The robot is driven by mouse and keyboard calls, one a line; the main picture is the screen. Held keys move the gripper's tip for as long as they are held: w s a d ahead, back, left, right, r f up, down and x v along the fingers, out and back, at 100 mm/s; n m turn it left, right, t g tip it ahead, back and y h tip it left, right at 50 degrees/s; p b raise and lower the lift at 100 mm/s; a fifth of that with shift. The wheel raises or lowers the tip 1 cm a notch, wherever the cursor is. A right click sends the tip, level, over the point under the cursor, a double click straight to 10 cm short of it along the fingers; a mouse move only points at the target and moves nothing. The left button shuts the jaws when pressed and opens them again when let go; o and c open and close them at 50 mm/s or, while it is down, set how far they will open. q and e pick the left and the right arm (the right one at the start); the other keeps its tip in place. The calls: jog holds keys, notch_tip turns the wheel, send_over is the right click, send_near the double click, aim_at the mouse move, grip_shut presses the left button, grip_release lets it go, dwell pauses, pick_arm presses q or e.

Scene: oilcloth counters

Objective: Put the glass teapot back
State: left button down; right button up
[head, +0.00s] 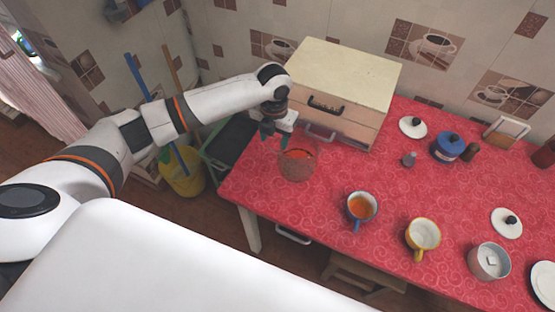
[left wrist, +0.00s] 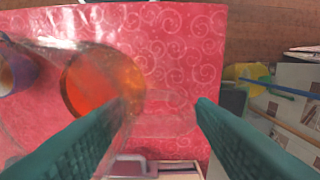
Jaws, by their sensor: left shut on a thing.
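The glass teapot (head: 298,163) is clear, with amber liquid low inside. It is upright at the left end of the red counter, in front of the cream box. My left gripper (head: 274,136) is at its upper left side, with teal fingers. In the left wrist view the teapot (left wrist: 98,82) shows at left, and a faint clear band, seemingly its handle, lies between the fingers (left wrist: 162,106). The gripper is shut on the teapot. I cannot tell whether its base touches the cloth. My right gripper is not in view.
A cream box with drawers (head: 345,78) stands behind the teapot. A blue cup of tea (head: 361,207), a yellow cup (head: 423,236) and a white pot (head: 489,262) stand to the right. Clear cloth lies between.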

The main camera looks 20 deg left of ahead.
aim_at(274, 151)
pick_arm(q)
notch_tip(274, 151, down, 3)
jog(key=shift+d+r, duration=0.15)
jog(key=shift+r, duration=0.05)
jog(key=shift+f, duration=0.4)
notch_tip(274, 151, down, 3)
jog(key=shift+f+p, duration=0.1)
jog(key=shift+p, duration=0.4)
jog(key=shift+f, duration=0.35)
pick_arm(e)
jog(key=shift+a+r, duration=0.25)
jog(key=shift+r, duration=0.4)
pick_arm(q)
jog(key=c, duration=1.1)
grip_release()
jog(key=shift+a+f, duration=0.2)
jog(key=shift+f, duration=0.05)
jog(key=o, duration=0.5)
jog(key=shift+r, duration=0.1)
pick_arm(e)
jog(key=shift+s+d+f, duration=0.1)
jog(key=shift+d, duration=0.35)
